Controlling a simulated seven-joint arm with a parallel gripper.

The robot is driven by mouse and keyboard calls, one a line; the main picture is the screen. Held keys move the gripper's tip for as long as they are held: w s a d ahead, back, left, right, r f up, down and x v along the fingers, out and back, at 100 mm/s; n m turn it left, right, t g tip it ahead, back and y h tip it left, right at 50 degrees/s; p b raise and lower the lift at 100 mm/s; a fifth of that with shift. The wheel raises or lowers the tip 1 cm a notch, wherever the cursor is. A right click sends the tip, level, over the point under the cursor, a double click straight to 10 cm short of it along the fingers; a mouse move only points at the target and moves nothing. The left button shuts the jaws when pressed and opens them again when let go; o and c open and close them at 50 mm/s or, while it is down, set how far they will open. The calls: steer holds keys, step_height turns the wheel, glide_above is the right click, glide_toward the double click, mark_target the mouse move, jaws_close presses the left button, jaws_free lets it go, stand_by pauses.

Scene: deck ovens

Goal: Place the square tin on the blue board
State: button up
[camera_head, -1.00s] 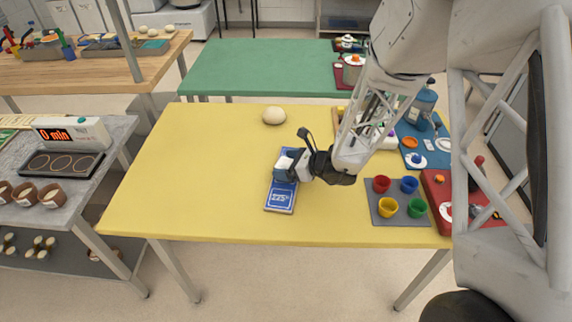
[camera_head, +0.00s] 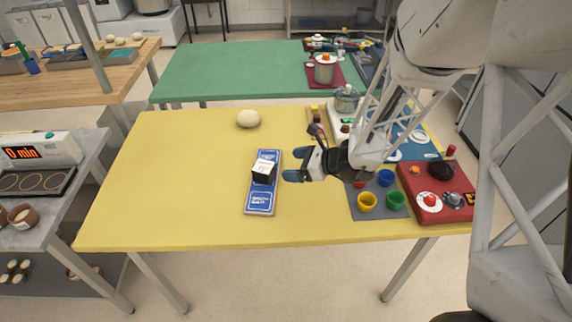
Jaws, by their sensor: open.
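The square tin (camera_head: 264,172), a small block with a white top and dark front, sits on the blue board (camera_head: 261,203), around its middle. The board is long and narrow and lies on the yellow table, with white print on its near end. My gripper (camera_head: 300,170) is open and empty just right of the tin, with a small gap between them. Its fingers point left toward the tin.
A pale dough ball (camera_head: 249,118) lies behind the board on the yellow table (camera_head: 160,190). A grey mat (camera_head: 380,212) with coloured cups and a red board (camera_head: 455,207) are at the right. The table's left side is clear.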

steer(key=shift+s+d+r, duration=0.2)
steer(key=shift+d, duration=0.3)
stand_by(0.6)
steer(key=s+d+r+n+h, duration=0.3)
steer(key=s+r+n+h, duration=0.1)
steer(key=s+r+n, duration=0.3)
steer(key=s+d+r+n+g+h, duration=0.1)
steer(key=s+d+r+n+h, duration=0.3)
steer(key=s+r+n, duration=0.3)
steer(key=s+d+r+n+g+h, duration=0.1)
steer(key=s+d+r+n+h, duration=0.3)
steer(key=s+r+n, duration=0.3)
steer(key=s+n, duration=0.1)
steer(key=s, duration=0.4)
steer(key=shift+s+h, duration=0.4)
